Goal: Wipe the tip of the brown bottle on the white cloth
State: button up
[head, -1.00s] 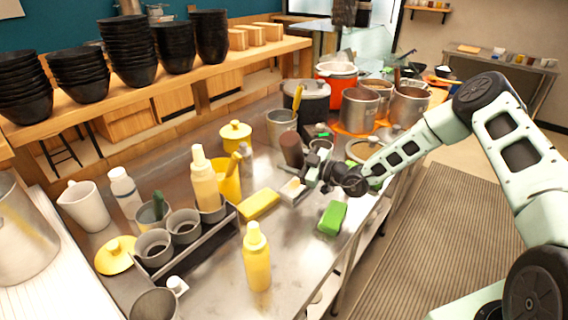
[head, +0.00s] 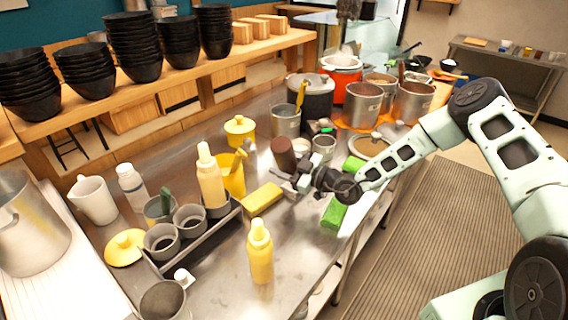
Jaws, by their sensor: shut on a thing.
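The brown bottle (head: 284,154) is in my gripper (head: 303,180), over the middle of the steel counter. Its brown body leans, with the broad end up and to the left. Its lower end and tip are largely hidden by the gripper. My gripper is shut on the bottle. The white cloth (head: 287,188) lies just below, right of the yellow sponge, and is partly covered by the gripper. I cannot tell whether the tip touches the cloth.
A yellow sponge (head: 262,199) lies to the left and a green sponge (head: 334,213) to the right. A yellow bottle (head: 260,252) stands in front. A rack (head: 207,241) with cups and a pale yellow bottle is at left. Metal pots (head: 362,104) stand behind.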

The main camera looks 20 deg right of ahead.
jog(key=shift+f+b, duration=0.35)
jog(key=shift+f, duration=0.65)
dwell(1.8)
jog(key=shift+d, duration=0.15)
jog(key=shift+w+d+b, duration=0.55)
jog(key=shift+w+d, duration=0.2)
jog(key=shift+d, duration=0.3)
jog(key=shift+w+d+b, duration=0.5)
jog(key=shift+w+d, duration=0.25)
jog(key=shift+d, duration=0.25)
jog(key=shift+r, duration=0.1)
jog(key=shift+r+p, duration=2.7)
jog(key=shift+r, duration=0.25)
